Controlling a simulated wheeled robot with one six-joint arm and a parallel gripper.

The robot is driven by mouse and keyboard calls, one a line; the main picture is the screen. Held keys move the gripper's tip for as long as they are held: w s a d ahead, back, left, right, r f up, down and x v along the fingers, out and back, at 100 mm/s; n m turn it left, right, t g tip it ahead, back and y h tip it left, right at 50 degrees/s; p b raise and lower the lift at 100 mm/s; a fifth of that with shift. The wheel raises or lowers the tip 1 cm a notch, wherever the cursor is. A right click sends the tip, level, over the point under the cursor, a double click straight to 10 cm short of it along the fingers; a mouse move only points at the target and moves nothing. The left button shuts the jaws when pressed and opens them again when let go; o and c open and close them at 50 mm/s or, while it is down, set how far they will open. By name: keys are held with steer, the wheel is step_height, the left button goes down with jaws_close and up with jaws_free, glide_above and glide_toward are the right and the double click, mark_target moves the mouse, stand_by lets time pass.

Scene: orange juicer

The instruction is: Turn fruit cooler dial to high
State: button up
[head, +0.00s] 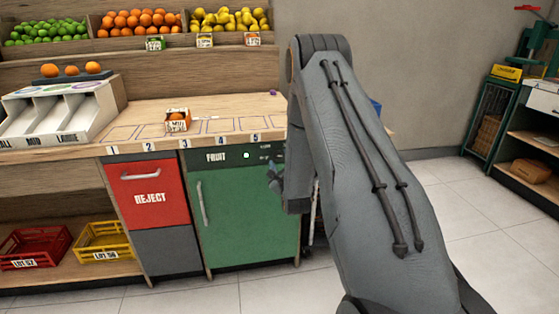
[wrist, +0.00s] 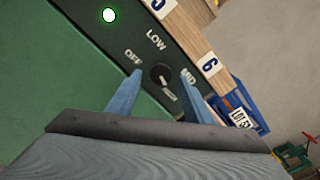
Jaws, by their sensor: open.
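The fruit cooler (head: 250,215) is a green cabinet with a dark top panel marked FRUIT, under the counter. In the wrist view its dial (wrist: 160,75) is a small dark round knob. OFF, LOW and MID are printed around it. A pale mark shows at the dial's lower right; I cannot tell whether it is a pointer or a label. My gripper (wrist: 161,84) is open, with one blue finger on each side of the dial. I cannot tell whether the fingers touch it. In the head view my gripper (head: 274,178) is at the panel's right end, and the dial is hard to make out.
A lit indicator (head: 246,155) is on the panel. The counter edge (head: 220,140) with number tags runs just above it. A red REJECT bin front (head: 148,195) is to the left. A blue crate (wrist: 243,115) lies beyond the counter end. The floor at right is clear.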

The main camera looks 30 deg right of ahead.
steer(key=v, duration=0.6)
steer(key=shift+s, duration=0.25)
steer(key=s+a+r+n+g+y+p, duration=0.45)
steer(key=s+a+n+g, duration=0.4)
steer(key=a+n, duration=0.55)
steer(key=s+a+r+n+g, duration=0.2)
steer(key=s+n, duration=0.3)
steer(key=s, duration=0.4)
steer(key=s+a+r+n+g+p, duration=0.1)
steer(key=s+a+r+n+g, duration=0.2)
steer(key=s+n, duration=0.3)
steer(key=s+a+r+n+g+p, duration=0.1)
steer(key=s+n, duration=0.5)
steer(key=s, duration=0.7)
step_height(320, 180, up, 2)
steer(key=a+g, duration=0.1)
steer(key=g, duration=0.2)
steer(key=shift+a+r, duration=0.2)
steer(key=shift+a, duration=0.15)
steer(key=shift+s+y, duration=0.1)
steer(key=shift+y, duration=0.15)
